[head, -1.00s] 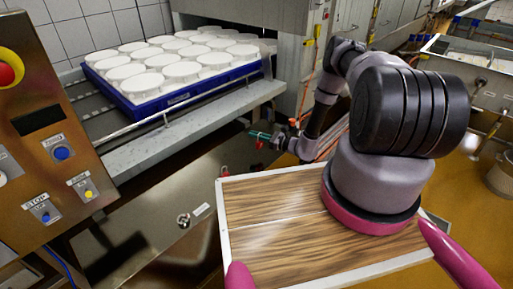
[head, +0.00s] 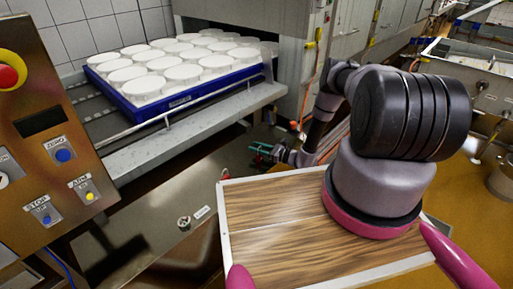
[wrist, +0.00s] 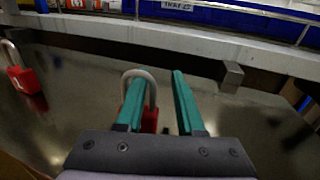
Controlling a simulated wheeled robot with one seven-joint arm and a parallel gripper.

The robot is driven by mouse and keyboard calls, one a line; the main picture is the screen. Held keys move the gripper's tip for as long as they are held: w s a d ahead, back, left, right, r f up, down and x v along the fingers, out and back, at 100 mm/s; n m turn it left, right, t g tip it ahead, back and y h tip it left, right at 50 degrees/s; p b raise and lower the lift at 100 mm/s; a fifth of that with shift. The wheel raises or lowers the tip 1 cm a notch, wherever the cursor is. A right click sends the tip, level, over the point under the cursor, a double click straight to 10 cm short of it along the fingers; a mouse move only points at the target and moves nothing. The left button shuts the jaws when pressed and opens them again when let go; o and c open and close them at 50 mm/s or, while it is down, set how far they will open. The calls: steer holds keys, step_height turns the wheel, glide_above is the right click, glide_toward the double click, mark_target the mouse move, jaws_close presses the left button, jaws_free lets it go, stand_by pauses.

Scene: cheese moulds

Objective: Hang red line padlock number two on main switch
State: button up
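My gripper (wrist: 158,77) is open, its two green fingers apart. A red padlock (wrist: 149,120) with a pale upright shackle is at the left finger, its body partly hidden behind it. The finger overlaps the shackle; I cannot tell whether it passes through the loop. A second red padlock (wrist: 25,80) is at the left edge of the wrist view. Neither padlock's number is readable. In the head view my gripper (head: 262,152) is below the shelf. A small round switch (head: 184,222), possibly the main switch, is left of my wooden deck; its label is unreadable.
A blue tray (head: 150,117) of white moulds stands on a metal shelf (head: 190,128) with a rail, just beyond my gripper. A control panel (head: 45,130) with a red button (head: 8,77) is at left. A small block (wrist: 232,75) is right of the fingers.

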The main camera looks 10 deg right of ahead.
stand_by(0.3)
steer(key=v, duration=1.1)
steer(key=shift+w, duration=0.1)
